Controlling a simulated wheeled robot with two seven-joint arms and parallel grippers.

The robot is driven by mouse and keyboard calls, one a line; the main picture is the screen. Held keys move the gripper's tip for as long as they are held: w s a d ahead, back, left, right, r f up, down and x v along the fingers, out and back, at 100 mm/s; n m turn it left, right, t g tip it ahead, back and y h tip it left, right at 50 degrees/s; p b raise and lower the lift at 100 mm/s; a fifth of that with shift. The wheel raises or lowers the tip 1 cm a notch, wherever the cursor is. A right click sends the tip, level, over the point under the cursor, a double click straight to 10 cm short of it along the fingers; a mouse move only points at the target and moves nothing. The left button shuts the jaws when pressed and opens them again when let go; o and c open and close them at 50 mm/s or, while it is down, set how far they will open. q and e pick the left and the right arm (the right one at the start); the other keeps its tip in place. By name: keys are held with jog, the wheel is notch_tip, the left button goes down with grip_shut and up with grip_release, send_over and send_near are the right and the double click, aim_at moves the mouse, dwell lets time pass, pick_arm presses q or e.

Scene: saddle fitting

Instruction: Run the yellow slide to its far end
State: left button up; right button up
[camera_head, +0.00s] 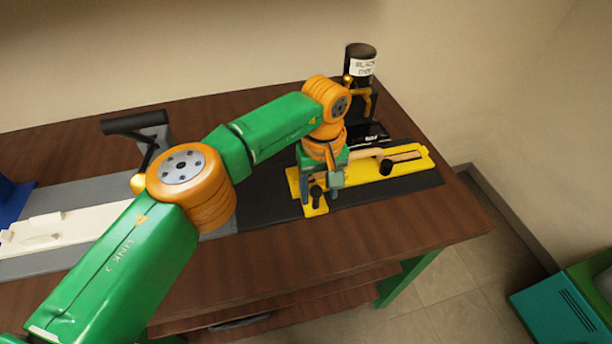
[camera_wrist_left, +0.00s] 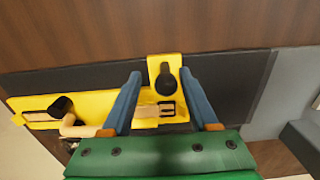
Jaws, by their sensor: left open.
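A yellow slide (camera_head: 318,208) with a black knob (camera_head: 316,192) sits at the left end of a long yellow plate (camera_head: 410,168) on a dark mat. In the left wrist view the slide (camera_wrist_left: 158,66) and its knob (camera_wrist_left: 165,82) show plainly, with the long yellow plate (camera_wrist_left: 95,103) reaching left. My left gripper (camera_head: 321,197) is pointed down over the slide, open. In the left wrist view its blue-grey fingers (camera_wrist_left: 163,98) stand on either side of the knob, apart from it. Whether they reach down to the knob's height I cannot tell. My right gripper is not in view.
A second black knob (camera_head: 385,167) and a pale wooden piece (camera_head: 368,158) lie on the yellow plate. A black ink bottle (camera_head: 361,62) stands behind on an orange holder. A grey strip with a white part (camera_head: 70,228) lies left. The brown table front (camera_head: 390,225) is clear.

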pick_arm(q)
notch_tip(320, 180, up, 6)
jog(key=p, duration=0.5)
jog(key=shift+f, duration=0.1)
